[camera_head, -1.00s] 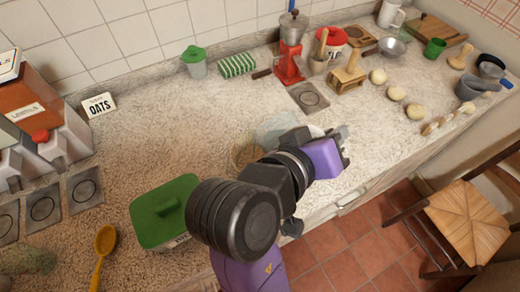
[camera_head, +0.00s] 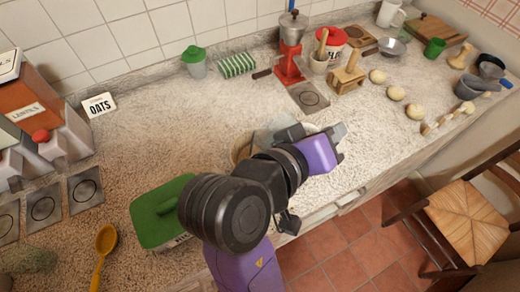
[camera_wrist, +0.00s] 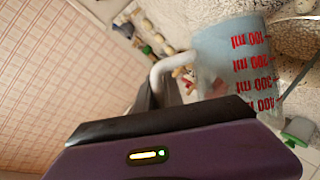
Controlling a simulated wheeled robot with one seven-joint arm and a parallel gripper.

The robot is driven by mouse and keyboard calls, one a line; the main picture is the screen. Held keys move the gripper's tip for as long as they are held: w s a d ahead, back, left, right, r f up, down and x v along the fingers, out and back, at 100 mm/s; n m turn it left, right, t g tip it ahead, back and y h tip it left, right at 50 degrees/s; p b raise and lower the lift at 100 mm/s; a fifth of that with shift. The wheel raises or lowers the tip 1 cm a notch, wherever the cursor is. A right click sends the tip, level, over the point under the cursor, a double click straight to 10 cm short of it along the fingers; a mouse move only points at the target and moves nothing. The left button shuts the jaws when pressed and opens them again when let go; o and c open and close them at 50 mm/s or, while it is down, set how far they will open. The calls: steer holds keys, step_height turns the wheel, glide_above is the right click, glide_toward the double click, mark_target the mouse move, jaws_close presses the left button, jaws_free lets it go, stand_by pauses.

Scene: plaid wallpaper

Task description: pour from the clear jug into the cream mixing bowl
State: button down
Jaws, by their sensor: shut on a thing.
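My gripper (camera_head: 303,132) is shut on the clear jug (camera_head: 268,135) above the near part of the counter. In the wrist view the jug (camera_wrist: 238,55) fills the upper right, with red millilitre marks that read upside down. Its pale handle (camera_wrist: 165,72) runs down to my dark gripper. I cannot tell how far the jug is tilted, or see liquid. A tan curved edge (camera_head: 240,148) shows just left of the jug in the head view. It may be part of the cream mixing bowl, but my arm hides most of that area.
A red grinder (camera_head: 289,62), a wooden stand (camera_head: 347,78) and several dough balls line the back and right. The middle left counter is clear. A chair (camera_head: 465,218) stands in front.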

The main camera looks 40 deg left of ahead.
steer(key=shift+a+r+n+h, duration=0.25)
steer(key=shift+a+n+h, duration=0.05)
steer(key=shift+a+n, duration=0.15)
stand_by(3.0)
steer(key=d+f+m+y+b, duration=0.5)
steer(key=d+f+m+b, duration=0.2)
steer(key=d+f+b, duration=0.1)
steer(key=shift+w+d+f+y, duration=0.15)
steer(key=shift+w+f+y, duration=0.15)
steer(key=shift+w+y, duration=0.15)
stand_by(0.5)
